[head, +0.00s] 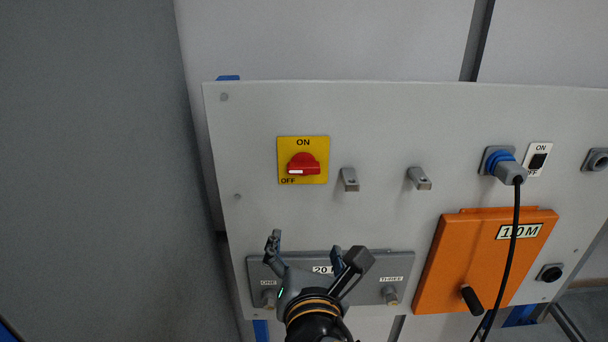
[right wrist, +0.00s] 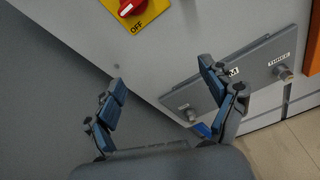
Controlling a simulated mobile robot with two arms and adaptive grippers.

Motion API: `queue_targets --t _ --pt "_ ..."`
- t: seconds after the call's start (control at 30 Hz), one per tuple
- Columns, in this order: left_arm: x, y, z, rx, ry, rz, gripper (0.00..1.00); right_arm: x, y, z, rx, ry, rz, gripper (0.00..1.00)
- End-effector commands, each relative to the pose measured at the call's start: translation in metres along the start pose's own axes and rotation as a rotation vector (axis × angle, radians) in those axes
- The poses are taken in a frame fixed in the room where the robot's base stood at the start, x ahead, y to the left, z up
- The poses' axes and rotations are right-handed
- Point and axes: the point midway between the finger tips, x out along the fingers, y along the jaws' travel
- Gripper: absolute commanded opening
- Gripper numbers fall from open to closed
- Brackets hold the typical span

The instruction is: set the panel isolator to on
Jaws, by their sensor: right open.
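The panel isolator (head: 303,165) is a red rotary knob on a yellow plate (head: 317,145) marked ON at the top and OFF at the lower left. Its white mark lies on the left side of the knob, toward OFF. The red knob (right wrist: 131,7) also shows at the top of the right wrist view, cut off by the edge. My right gripper (head: 312,245) is open and empty, below the isolator and in front of a grey plate. Its two fingers are spread wide in the right wrist view (right wrist: 165,90), with nothing between them. My left gripper is not in view.
The grey plate (head: 400,265) has knobs labelled ONE and THREE. Two metal brackets (head: 349,180) (head: 419,179) stick out right of the isolator. A blue plug (head: 499,162) with a hanging black cable, a black switch (head: 537,161) and an orange box (head: 470,255) are farther right.

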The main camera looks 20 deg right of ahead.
Motion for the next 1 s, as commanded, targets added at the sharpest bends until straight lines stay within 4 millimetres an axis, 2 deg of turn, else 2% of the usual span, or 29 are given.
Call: queue_targets --t 0.03,0.1,0.2,0.33,0.47,0.57,0.73,1.0 --pt "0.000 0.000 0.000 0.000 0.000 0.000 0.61 -0.003 0.006 0.016 -0.096 -0.064 0.012 0.83" --pt "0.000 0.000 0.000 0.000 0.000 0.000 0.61 -0.007 0.012 0.030 -0.210 -0.129 0.015 0.83" --pt "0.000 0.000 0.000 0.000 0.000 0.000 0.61 -0.011 0.016 0.042 -0.309 -0.184 0.010 0.83" --pt "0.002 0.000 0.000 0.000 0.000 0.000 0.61 -0.010 0.017 0.046 -0.352 -0.207 0.006 0.83" --pt "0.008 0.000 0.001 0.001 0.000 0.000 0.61 0.000 0.017 0.047 -0.354 -0.209 0.007 0.83" --pt "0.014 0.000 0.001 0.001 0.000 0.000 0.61 0.013 0.017 0.050 -0.351 -0.210 0.003 0.83" --pt "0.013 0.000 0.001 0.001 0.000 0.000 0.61 0.045 0.019 0.058 -0.351 -0.208 0.004 0.83" --pt "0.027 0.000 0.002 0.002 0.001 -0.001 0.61 0.056 0.025 0.056 -0.353 -0.207 0.029 0.83"
